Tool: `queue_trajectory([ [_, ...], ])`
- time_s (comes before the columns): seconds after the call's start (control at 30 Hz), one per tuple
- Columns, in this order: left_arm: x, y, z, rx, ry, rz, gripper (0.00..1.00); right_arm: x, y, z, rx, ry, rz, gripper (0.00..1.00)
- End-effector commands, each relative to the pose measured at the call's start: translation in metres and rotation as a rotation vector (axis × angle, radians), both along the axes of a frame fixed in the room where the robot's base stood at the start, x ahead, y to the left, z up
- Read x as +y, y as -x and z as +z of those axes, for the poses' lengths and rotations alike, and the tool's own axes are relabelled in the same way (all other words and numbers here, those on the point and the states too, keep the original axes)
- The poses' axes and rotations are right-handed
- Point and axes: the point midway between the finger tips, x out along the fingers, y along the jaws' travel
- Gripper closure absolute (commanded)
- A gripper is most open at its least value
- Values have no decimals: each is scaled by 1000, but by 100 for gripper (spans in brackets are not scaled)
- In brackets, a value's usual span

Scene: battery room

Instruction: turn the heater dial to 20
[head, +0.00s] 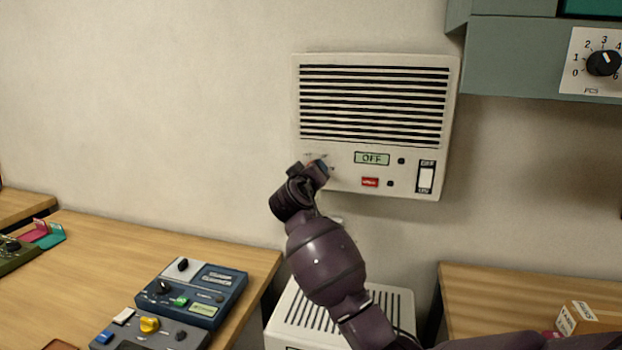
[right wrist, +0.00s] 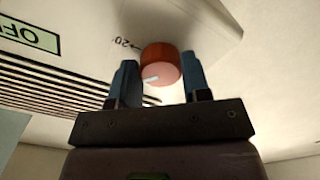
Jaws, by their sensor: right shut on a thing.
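The heater (head: 375,71) is a white wall panel with dark slats and a small display (head: 372,158) reading OFF. My right gripper (head: 321,166) is at its lower left, hiding the dial in the head view. In the right wrist view the dial (right wrist: 160,62) is a round red knob with a white pointer mark. The blue fingers of my right gripper (right wrist: 159,66) are shut on it, one on each side. A printed 20 (right wrist: 122,42) shows upside down beside the dial. The pointer's exact reading is unclear. My left gripper is out of view.
The heater also has a red button (head: 370,182) and a white rocker switch (head: 425,178). A grey-green cabinet with a black dial (head: 603,63) hangs at the upper right. Wooden tables stand at left and right, the left one (head: 150,235) holding several control boxes. A white vented box (head: 398,300) stands below.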

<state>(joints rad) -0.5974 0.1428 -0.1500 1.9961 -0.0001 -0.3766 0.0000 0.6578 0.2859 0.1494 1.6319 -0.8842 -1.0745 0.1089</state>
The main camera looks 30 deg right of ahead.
Motion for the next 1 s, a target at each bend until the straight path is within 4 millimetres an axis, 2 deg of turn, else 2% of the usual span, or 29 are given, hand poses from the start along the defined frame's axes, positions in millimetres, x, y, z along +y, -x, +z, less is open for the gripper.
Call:
queue_trajectory([
  [0.07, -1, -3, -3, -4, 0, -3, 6, 2, -1, -8, -50, -54, 2, 80],
  [0.23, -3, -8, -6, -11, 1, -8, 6, 2, -2, -8, -173, -158, 0, 80],
  [0.63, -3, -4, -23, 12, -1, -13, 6, 3, -3, -7, -455, -399, 0, 80],
  [1.0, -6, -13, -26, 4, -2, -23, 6, 2, -3, -5, -639, -554, -1, 80],
])
